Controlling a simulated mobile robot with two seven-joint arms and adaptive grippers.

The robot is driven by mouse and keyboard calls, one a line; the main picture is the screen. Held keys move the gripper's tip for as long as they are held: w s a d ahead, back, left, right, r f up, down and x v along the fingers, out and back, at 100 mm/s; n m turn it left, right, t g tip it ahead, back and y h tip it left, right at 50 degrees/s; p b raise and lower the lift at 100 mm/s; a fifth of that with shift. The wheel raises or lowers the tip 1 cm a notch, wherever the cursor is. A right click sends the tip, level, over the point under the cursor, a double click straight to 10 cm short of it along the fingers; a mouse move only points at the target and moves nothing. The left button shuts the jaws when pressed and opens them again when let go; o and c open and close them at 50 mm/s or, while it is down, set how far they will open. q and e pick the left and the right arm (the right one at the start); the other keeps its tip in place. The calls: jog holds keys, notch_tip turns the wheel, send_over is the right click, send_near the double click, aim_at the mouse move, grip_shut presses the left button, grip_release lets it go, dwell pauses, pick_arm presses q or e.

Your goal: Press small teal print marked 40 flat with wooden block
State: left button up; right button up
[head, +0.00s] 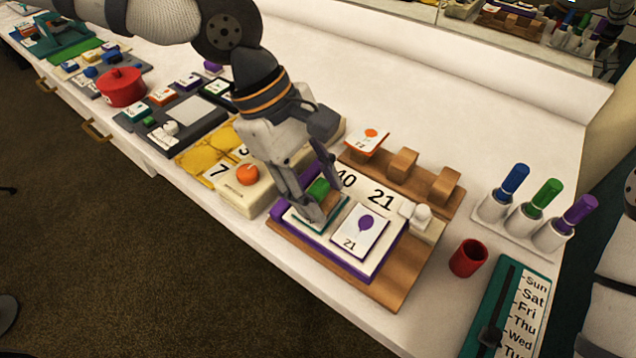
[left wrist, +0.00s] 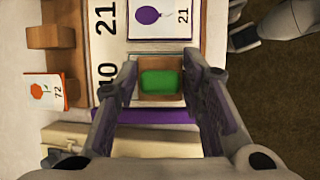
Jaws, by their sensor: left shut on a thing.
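My left gripper (head: 318,208) is shut on the wooden block (head: 331,201), which has a green top (head: 318,189). In the left wrist view the block (left wrist: 160,96) sits between the two fingers. The small teal print (head: 298,224) is beneath the block; only its teal edges show, and its face and number are mostly hidden. From these views I cannot tell whether block and print touch. The print lies on a purple-edged white board (head: 372,264), in the place by the label 40 (head: 345,178).
A purple balloon print marked 21 (head: 360,231) lies beside the block. Behind stands a wooden rack (head: 402,166) with an orange print (head: 368,138). An orange-knobbed box (head: 245,190) is left. Capped markers (head: 545,195) and a red cup (head: 468,258) stand right.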

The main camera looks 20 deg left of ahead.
pick_arm(q)
jog(key=shift+w+f, duration=0.1)
jog(key=shift+f, duration=0.4)
pick_arm(e)
jog(key=shift+s+f, duration=0.1)
jog(key=shift+s, duration=0.05)
pick_arm(q)
jog(key=shift+f, duration=0.15)
dwell(1.3)
jog(key=r, duration=0.2)
jog(key=r+p, duration=0.1)
jog(key=shift+s+r, duration=0.2)
jog(key=shift+r, duration=0.15)
jog(key=shift+s+a+r+p, duration=0.15)
jog(key=shift+r+p, duration=0.25)
jog(key=shift+r, duration=0.85)
pick_arm(e)
jog(key=w+r+t, duration=0.1)
jog(key=w+r, duration=0.1)
jog(key=shift+w+r, duration=0.25)
jog(key=shift+w, duration=0.1)
